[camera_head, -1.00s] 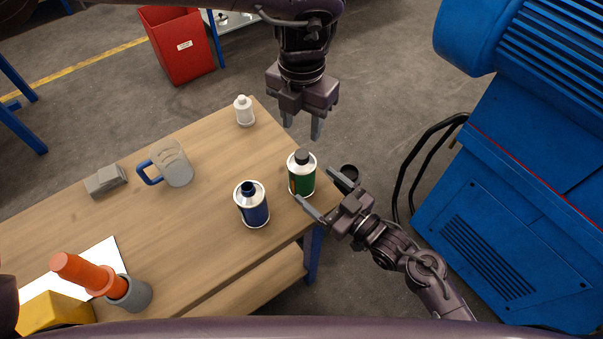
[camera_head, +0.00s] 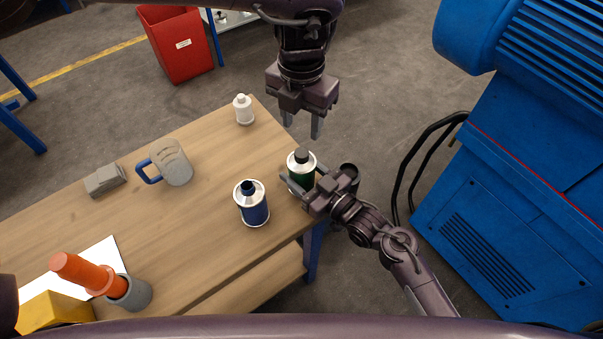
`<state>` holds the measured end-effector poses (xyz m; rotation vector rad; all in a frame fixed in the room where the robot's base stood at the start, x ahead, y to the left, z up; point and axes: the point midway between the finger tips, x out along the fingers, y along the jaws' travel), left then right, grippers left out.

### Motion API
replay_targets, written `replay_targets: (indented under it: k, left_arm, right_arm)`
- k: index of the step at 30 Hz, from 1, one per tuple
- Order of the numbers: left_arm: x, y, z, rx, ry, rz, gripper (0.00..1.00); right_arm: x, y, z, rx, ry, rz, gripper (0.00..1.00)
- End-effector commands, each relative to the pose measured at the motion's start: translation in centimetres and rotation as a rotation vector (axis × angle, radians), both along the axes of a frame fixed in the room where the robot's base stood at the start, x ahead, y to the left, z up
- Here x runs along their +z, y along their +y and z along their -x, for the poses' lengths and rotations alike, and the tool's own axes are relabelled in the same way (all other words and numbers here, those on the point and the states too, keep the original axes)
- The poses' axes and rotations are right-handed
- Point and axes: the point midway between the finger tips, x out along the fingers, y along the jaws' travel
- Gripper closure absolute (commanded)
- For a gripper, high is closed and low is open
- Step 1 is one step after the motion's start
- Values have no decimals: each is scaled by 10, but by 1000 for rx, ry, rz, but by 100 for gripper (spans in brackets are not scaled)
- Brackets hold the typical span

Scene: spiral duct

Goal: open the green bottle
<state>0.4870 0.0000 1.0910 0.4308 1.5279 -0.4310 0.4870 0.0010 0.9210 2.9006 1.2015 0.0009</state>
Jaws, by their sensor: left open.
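The green bottle (camera_head: 301,179) stands upright near the right end of the wooden table, with its dark cap on. My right gripper (camera_head: 303,174) reaches in from the right, its fingers open on either side of the bottle's body. The near finger crosses in front of the bottle and hides part of it; I cannot tell whether either finger touches. My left gripper (camera_head: 302,126) is open and empty, pointing down just beyond and above the cap, apart from it.
A blue bottle (camera_head: 254,211) stands close left of the green one. A white bottle (camera_head: 244,112), a mug (camera_head: 178,168), a grey block (camera_head: 105,180) and an orange object (camera_head: 86,273) in a grey cup are on the table (camera_head: 190,235). A blue machine (camera_head: 520,190) stands at right.

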Motion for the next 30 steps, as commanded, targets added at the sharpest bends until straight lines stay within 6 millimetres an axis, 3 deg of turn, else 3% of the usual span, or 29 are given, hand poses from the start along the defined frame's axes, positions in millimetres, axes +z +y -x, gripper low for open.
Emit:
replay_targets:
  k: [1, 12, 23, 30]
  left_arm:
    - [0, 0, 0, 0, 0, 0, 56]
    - [0, 0, 0, -28, 1, 1, 56]
    - [-1, -1, 0, -359, 1, 2, 56]
    - [-25, 0, 1, -396, 4, -1, 56]
  right_arm:
    - [0, 0, 0, 0, 0, 0, 54]
    - [0, 0, 0, 0, 0, 0, 100]
    - [0, 0, 0, 0, 0, 0, 100]
    - [0, 0, 0, 0, 0, 0, 100]
